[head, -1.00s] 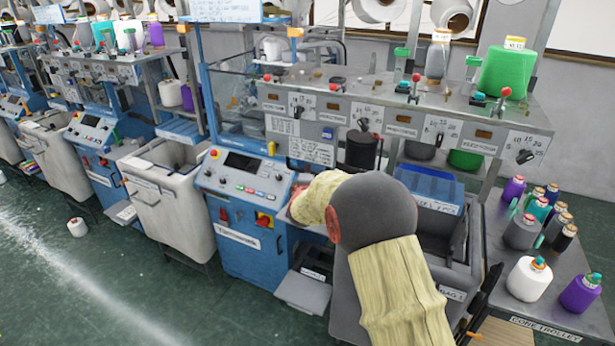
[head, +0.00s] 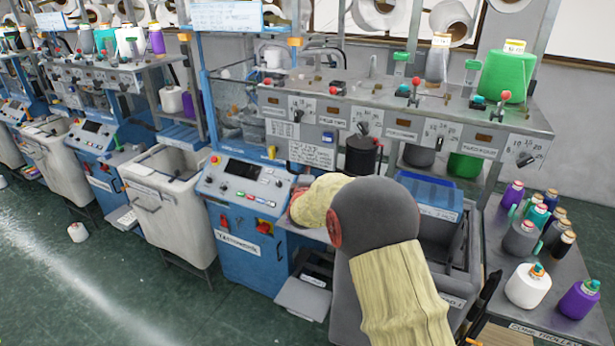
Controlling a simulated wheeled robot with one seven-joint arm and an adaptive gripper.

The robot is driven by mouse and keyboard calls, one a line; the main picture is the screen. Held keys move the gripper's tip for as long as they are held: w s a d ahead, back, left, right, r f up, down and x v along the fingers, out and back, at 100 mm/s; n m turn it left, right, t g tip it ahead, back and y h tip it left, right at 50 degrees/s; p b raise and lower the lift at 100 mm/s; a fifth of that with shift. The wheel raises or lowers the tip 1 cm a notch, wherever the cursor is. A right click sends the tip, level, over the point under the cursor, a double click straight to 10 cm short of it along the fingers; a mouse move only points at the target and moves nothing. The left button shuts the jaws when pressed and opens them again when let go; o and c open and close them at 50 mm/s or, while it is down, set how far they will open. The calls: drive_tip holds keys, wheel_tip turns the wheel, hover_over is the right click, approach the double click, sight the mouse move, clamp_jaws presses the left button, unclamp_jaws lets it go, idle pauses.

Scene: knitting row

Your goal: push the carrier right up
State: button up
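My arm, in a pale yellow sleeve with a grey rounded joint, reaches over the front of the nearest knitting machine (head: 243,262). Its far end bends left, and a reddish part of it shows beside the machine's control panel (head: 243,187). My gripper's fingers cannot be made out; the arm hides that area. I cannot pick out the carrier for certain; the machine bed behind my arm is largely covered by it.
A white tub (head: 168,212) stands left of the panel. A shelf with levers and dials (head: 400,112) overhangs the machine. Green floor is open at lower left.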

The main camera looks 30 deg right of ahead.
drive_tip(key=shift+o, duration=0.8)
drive_tip(key=shift+f, duration=0.1)
drive_tip(key=shift+s+a, duration=0.15)
drive_tip(key=shift+s, duration=0.05)
drive_tip(key=v, duration=1.1)
drive_tip(key=shift+s, duration=0.2)
drive_tip(key=shift+a, duration=0.1)
